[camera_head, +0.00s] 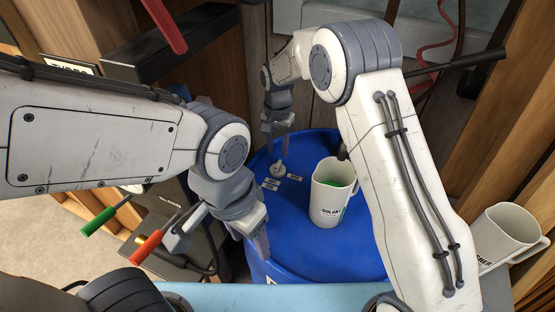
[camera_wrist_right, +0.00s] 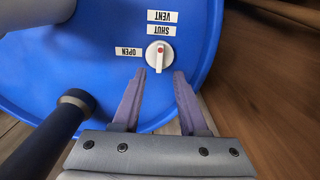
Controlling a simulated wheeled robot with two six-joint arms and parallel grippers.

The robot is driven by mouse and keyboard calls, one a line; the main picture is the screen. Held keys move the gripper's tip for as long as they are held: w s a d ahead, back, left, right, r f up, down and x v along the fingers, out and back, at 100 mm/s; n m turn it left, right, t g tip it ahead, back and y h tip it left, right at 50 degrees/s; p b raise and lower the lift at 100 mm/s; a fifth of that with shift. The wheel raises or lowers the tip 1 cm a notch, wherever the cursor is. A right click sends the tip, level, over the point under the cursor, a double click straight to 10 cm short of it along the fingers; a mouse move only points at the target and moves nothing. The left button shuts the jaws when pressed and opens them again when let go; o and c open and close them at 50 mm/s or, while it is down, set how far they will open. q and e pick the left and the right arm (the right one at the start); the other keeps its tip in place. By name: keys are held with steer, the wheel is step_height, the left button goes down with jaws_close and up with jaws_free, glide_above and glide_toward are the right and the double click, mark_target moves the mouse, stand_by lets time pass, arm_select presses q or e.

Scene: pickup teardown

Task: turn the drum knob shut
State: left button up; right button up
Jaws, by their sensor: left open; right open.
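The blue drum (camera_head: 302,245) stands below my arms. Its small knob (camera_head: 279,170) is on the lid, with white labels beside it. In the right wrist view the knob (camera_wrist_right: 159,57) is white with a red mark, and the labels around it read OPEN, SHUT and VENT upside down. The knob's bar runs roughly up and down the picture. My right gripper (camera_wrist_right: 159,75) is open, its two fingertips just short of the knob, one to each side of its line; nothing is between them. My left gripper (camera_head: 220,243) is open, low over the drum's left edge, away from the knob.
A white jug (camera_head: 330,205) with green contents stands on the drum lid, close to my right arm. Another white jug (camera_head: 505,235) stands at the far right. Green-handled (camera_head: 100,220) and red-handled (camera_head: 150,245) tools are at the left. Wooden walls flank the drum.

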steer(key=shift+r, duration=1.95)
